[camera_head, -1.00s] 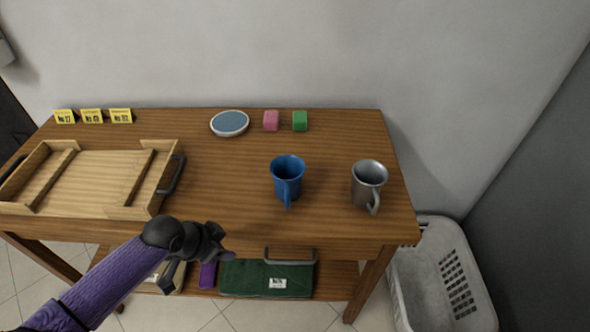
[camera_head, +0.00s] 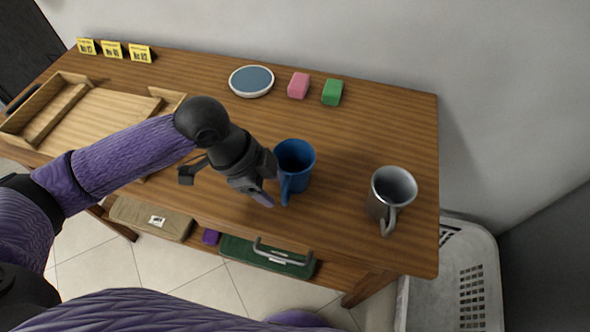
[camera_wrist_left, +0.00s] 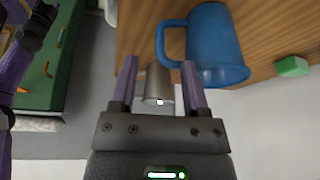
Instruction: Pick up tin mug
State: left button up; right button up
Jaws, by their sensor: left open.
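The tin mug (camera_head: 391,193) is grey metal and stands upright near the right end of the wooden table, its handle toward the front edge. A blue mug (camera_head: 294,166) stands upright to its left. My left gripper (camera_head: 264,196) is close beside the blue mug, on its left front side; whether they touch I cannot tell. In the left wrist view the gripper (camera_wrist_left: 159,84) is open and empty. The tin mug (camera_wrist_left: 158,82) shows beyond and between its fingers, and the blue mug (camera_wrist_left: 212,45) is just to the right. My right gripper is out of view.
On the table (camera_head: 340,235) are a wooden tray (camera_head: 100,107), a round blue dish (camera_head: 251,81), a pink block (camera_head: 298,86), a green block (camera_head: 332,92) and yellow cards (camera_head: 113,50). A white basket (camera_head: 468,275) stands right of the table. Clear wood separates the mugs.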

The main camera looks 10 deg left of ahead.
aim_at(282, 197)
pick_arm(q)
jog(key=b+x, duration=0.1)
jog(key=x, duration=0.5)
jog(key=shift+b, duration=0.3)
grip_shut()
dwell(0.9)
